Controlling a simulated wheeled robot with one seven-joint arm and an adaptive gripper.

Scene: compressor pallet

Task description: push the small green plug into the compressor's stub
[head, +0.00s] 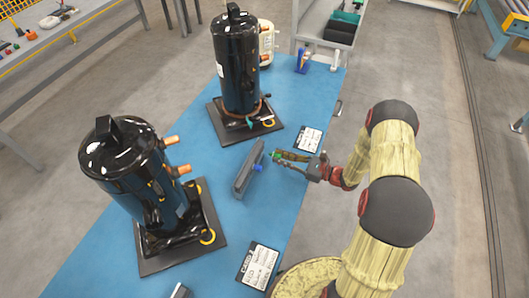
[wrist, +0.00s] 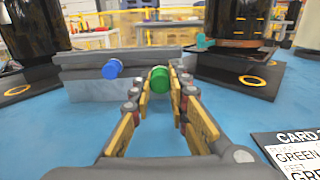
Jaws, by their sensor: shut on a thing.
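The small green plug (wrist: 159,79) is held between the fingertips of my gripper (wrist: 161,90), which is shut on its sides. The plug shows in the head view (head: 276,154) at the right side of a grey block (head: 241,176); I cannot tell whether it still touches the block. A blue plug (wrist: 113,69) sticks out of the block's near face. The nearer black compressor (head: 122,165) has two copper stubs (head: 170,141) pointing right. The farther black compressor (head: 238,65) has a copper pipe and a small teal-green part (wrist: 204,41) low at its front.
Both compressors stand on dark base plates on a blue table top (head: 200,240). White printed cards lie near its right edge, one at the front (head: 258,266) and one farther back (head: 310,139).

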